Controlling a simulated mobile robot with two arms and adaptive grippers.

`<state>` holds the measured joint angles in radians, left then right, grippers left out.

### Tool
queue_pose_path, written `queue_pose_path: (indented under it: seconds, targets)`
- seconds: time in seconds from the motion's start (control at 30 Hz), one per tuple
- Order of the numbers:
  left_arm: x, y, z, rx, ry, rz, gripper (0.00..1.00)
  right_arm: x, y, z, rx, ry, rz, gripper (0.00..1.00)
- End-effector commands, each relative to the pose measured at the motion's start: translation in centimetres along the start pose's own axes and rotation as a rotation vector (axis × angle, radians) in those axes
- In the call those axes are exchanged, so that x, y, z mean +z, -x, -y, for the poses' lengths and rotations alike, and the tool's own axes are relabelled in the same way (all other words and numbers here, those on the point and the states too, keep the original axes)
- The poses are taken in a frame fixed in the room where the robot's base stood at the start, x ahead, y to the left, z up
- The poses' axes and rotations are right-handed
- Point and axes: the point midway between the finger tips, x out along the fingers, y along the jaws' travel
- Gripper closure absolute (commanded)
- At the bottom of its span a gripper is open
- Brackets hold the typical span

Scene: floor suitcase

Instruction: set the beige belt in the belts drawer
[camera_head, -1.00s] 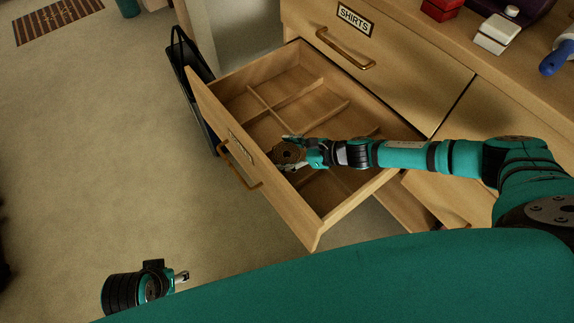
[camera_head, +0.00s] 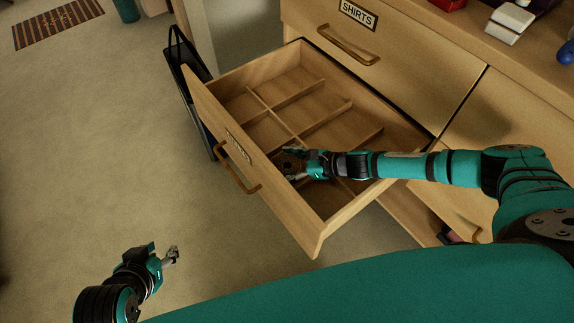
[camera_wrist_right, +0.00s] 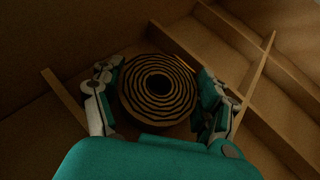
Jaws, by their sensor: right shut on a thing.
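The belt (camera_wrist_right: 158,88) is a coiled roll with beige and dark rings in the right wrist view. In the head view it is a small brown shape (camera_head: 288,162) at the tips of my right gripper (camera_head: 296,164). My right gripper (camera_wrist_right: 158,92) has its fingers on both sides of the roll, shut on it. The roll is inside the open drawer (camera_head: 352,205), near its front panel; whether it touches the bottom I cannot tell. The drawer has thin wooden dividers, and its front label is too oblique to read. My left gripper (camera_head: 172,256) is empty above the floor, its fingertips too small to judge.
A drawer labelled SHIRTS (camera_head: 358,14) is shut behind the open one. A white object (camera_head: 510,22) stands on the dresser top. A black-framed item (camera_head: 186,75) stands beside the drawer's left end. A lower drawer (camera_head: 412,214) also stands partly open.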

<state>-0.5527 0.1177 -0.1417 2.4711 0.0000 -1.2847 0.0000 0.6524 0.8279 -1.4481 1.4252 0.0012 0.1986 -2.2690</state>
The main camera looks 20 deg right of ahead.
Motion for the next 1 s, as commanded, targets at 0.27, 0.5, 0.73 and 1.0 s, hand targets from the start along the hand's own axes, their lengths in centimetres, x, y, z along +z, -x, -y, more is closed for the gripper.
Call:
queue_pose_path:
  seconds: [0.27, 0.5, 0.73, 1.0]
  targets:
    - [-0.5, -0.1, -0.1, 0.001, 0.0, -0.024, 0.66, -0.1, -0.1, 0.0, 0.0, -0.001, 0.001, 0.63]
    - [-0.9, -0.2, -0.1, 0.002, -0.001, -0.042, 0.66, -0.2, -0.1, 0.0, 0.0, -0.001, 0.0, 0.1]
    - [-0.9, -0.2, -0.1, 0.003, -0.001, -0.042, 0.66, -0.2, -0.1, 0.0, 0.0, -0.001, 0.0, 0.0]
    - [0.3, 0.2, 0.1, -0.001, 0.001, 0.018, 0.66, 0.1, 0.3, 0.0, -0.001, 0.0, -0.001, 0.0]
